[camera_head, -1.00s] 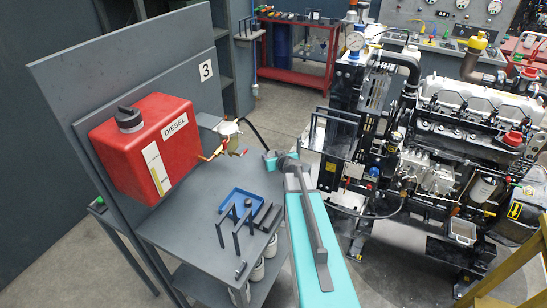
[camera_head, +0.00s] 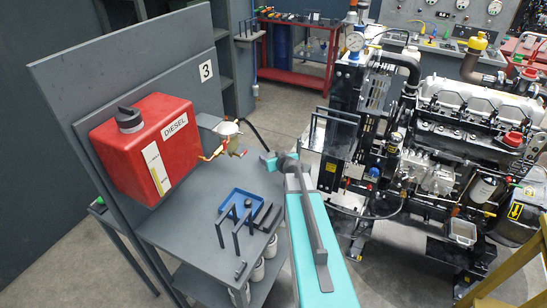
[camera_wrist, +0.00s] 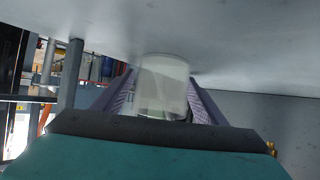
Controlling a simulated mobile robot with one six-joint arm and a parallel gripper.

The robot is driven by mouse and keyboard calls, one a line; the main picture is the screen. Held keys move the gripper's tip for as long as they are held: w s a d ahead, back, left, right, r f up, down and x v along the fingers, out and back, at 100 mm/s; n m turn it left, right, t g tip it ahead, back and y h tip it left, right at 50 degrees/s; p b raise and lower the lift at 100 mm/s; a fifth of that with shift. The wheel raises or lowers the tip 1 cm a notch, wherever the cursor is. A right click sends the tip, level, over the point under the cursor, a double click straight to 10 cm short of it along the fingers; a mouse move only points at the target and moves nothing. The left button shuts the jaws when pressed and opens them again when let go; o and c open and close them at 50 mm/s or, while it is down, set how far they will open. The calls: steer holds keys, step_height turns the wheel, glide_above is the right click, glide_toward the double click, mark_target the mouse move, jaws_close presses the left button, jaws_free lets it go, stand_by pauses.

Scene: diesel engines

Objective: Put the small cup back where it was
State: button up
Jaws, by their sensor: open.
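A small pale, see-through cup (camera_wrist: 162,82) stands between the two fingers of my gripper (camera_wrist: 160,92) in the wrist view. My gripper is open around it. A finger lies on each side of the cup; whether they touch it I cannot tell. The cup's lower part is hidden by my gripper's dark body. In the head view my gripper is hidden, and I cannot pick out this cup. White cups (camera_head: 271,246) show at the right edge of the grey stand (camera_head: 187,235), below its top.
A broad grey surface (camera_wrist: 235,45) lies close above the cup in the wrist view, and a grey post (camera_wrist: 70,75) stands left. On the stand are a blue tray (camera_head: 232,198) and dark racks. A red diesel tank (camera_head: 150,145) is behind; an engine (camera_head: 460,130) stands right.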

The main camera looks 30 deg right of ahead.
steer(key=shift+s+a+r+b, duration=0.1)
steer(key=shift+s+r+b, duration=0.15)
steer(key=shift+s, duration=0.2)
steer(key=shift+b+v, duration=1.5)
steer(key=shift+v, duration=2.65)
steer(key=shift+r+p, duration=0.2)
steer(key=shift+p, duration=0.35)
steer(key=p, duration=0.2)
steer(key=shift+s+a+r+p, duration=0.1)
steer(key=shift+s+r+p, duration=0.15)
steer(key=shift+s+p, duration=0.15)
steer(key=shift+s+r+p, duration=0.1)
steer(key=shift+s+p, duration=0.1)
steer(key=shift+p, duration=0.4)
steer(key=shift+s+p, duration=0.1)
steer(key=shift+p, duration=0.2)
steer(key=shift+s+a+r+p, duration=0.15)
steer(key=shift+s+p, duration=0.15)
steer(key=shift+p, duration=0.55)
steer(key=shift+s+p, duration=0.1)
steer(key=shift+p, duration=0.2)
steer(key=shift+s, duration=0.1)
